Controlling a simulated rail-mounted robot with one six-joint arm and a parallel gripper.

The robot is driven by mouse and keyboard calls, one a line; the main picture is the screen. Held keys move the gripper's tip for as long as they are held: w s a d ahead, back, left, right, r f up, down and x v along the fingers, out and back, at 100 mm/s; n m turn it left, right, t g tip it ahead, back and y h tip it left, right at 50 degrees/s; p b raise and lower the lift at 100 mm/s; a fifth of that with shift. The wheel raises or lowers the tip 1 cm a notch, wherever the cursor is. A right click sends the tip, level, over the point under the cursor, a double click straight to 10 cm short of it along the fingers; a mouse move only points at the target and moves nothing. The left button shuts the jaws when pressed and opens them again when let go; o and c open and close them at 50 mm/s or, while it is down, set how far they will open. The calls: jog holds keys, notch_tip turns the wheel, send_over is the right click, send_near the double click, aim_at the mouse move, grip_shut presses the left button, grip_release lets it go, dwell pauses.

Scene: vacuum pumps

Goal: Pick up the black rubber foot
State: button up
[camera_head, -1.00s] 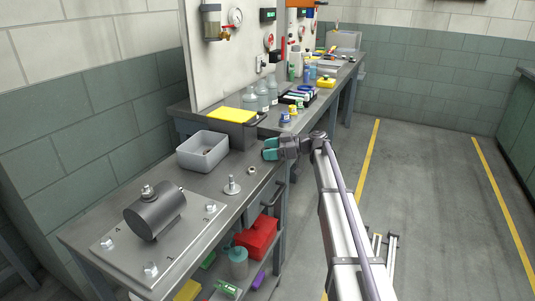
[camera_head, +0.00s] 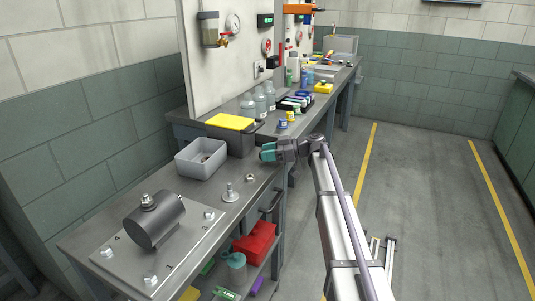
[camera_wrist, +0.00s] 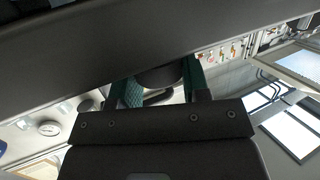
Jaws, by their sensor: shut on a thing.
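My gripper (camera_head: 268,152), with teal fingers, is held out over the right edge of the near bench, beside the grey bin. In the wrist view, a dark rounded piece, which looks like the black rubber foot (camera_wrist: 160,76), sits between the two teal fingers (camera_wrist: 160,88). The fingers are shut on it. A large dark shape across the top of the wrist view hides part of it. In the head view the held piece is too small and covered to make out.
A light grey bin (camera_head: 178,161) with small parts inside stands on the bench. A metal levelling foot (camera_head: 230,193), a nut (camera_head: 250,178) and a plate (camera_head: 110,244) with a dark cylinder (camera_head: 155,221) lie nearer. A yellow-topped box (camera_head: 239,139) stands behind.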

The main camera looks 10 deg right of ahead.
notch_tip(320, 180, up, 17)
jog(key=p, duration=1.5)
jog(key=shift+p, duration=0.3)
jog(key=shift+f, duration=0.25)
